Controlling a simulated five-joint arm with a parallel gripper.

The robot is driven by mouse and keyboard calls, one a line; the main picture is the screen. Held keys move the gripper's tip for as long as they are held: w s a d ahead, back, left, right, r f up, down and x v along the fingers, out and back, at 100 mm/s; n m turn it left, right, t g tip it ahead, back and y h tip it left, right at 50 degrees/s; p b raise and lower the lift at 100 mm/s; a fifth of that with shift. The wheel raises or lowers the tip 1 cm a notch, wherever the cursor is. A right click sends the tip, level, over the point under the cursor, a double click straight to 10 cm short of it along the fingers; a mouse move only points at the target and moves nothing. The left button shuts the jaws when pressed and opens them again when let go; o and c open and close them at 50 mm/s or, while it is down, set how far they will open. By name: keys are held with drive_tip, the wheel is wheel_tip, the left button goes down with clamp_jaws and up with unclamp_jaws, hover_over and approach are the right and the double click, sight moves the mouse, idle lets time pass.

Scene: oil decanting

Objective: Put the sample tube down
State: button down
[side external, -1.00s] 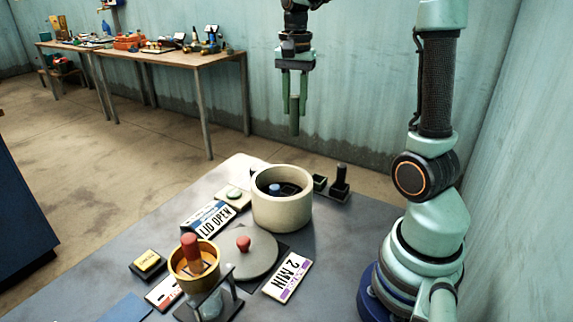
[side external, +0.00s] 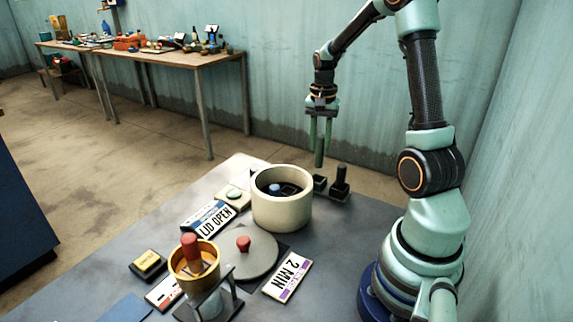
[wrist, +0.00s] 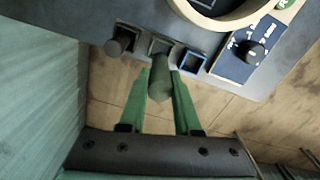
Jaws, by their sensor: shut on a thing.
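My gripper (side external: 321,125) is shut on the sample tube (side external: 319,152), a dark green cylinder that hangs upright below the fingers. In the wrist view the tube (wrist: 160,88) sits between the two green fingers. Its lower end is over the middle socket of a small rack (wrist: 160,46). In the side view the tube's lower end is just above a square socket (side external: 320,183) of the rack. I cannot tell whether it touches the socket.
A dark post (side external: 340,178) stands in the rack. Left of it is a cream round pot (side external: 283,212). A grey lid with a red knob (side external: 243,243), a gold cup (side external: 192,272) and "LID OPEN" (side external: 215,220) and "2 MIN" (side external: 287,276) plates lie nearer.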

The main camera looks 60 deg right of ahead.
sight(319, 162)
drive_tip(key=shift+f, duration=3.3)
drive_tip(key=c, duration=0.6)
unclamp_jaws()
drive_tip(key=shift+f, duration=0.15)
wheel_tip(319, 162, up, 12)
drive_tip(key=shift+a+r, duration=0.1)
drive_tip(key=shift+r, duration=0.05)
drive_tip(key=s+a+r+n+t, duration=0.1)
drive_tip(key=a+r+n+t, duration=0.1)
drive_tip(key=a+n, duration=0.3)
drive_tip(key=s+a+r+n+t, duration=0.1)
drive_tip(key=a+n, duration=0.4)
drive_tip(key=a, duration=0.7)
drive_tip(key=s+a+r+n+t, duration=0.1)
drive_tip(key=a+r+n, duration=0.3)
drive_tip(key=a, duration=0.4)
drive_tip(key=shift+a+n+t, duration=0.3)
drive_tip(key=shift+n+t, duration=0.2)
drive_tip(key=shift+t, duration=0.3)
